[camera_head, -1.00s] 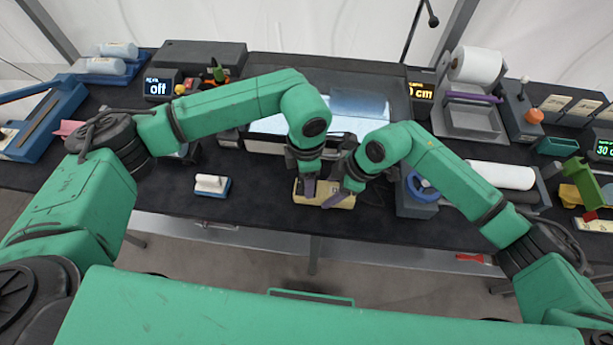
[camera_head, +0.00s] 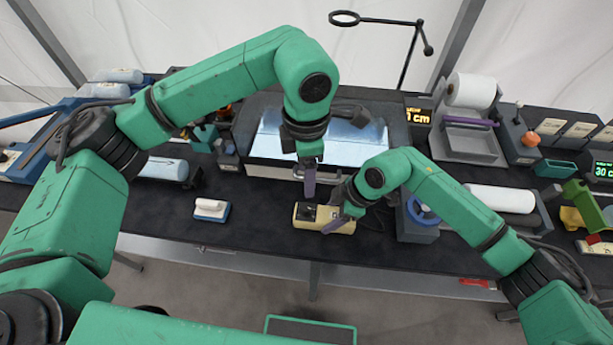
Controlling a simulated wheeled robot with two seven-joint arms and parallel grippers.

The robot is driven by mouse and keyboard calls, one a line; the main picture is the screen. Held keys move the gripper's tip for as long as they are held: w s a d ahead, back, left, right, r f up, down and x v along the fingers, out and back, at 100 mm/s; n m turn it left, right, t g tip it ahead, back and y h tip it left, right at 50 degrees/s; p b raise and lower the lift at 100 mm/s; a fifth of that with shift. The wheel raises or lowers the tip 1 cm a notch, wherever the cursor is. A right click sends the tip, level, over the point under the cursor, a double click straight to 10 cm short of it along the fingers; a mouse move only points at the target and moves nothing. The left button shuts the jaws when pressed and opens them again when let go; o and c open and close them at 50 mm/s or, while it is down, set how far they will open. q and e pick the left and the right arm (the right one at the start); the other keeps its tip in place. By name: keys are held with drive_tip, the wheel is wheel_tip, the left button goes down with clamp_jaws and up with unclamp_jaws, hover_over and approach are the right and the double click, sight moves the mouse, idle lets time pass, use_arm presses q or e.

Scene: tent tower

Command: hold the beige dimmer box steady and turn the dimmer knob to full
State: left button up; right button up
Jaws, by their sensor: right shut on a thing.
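The beige dimmer box (camera_head: 343,228) sits on the dark table top near its front edge, below the light panel. A dark area shows on top of its left part; the knob is too small to make out clearly. My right gripper (camera_head: 339,214) is shut on the right part of the box, with one purple finger across its front side. Its other finger is largely hidden. My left gripper (camera_head: 307,182) points down above and behind the box, apart from it. Its fingers are seen nearly edge-on, so its opening is unclear.
A white-topped blue block (camera_head: 211,210) lies to the left on clear table. The bright light panel (camera_head: 262,145) stands behind the box. A grey unit with a blue ring (camera_head: 420,232) stands close on the right, beside my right forearm.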

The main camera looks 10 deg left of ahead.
drive_tip(key=o, duration=1.6)
drive_tip(key=shift+c, duration=0.2)
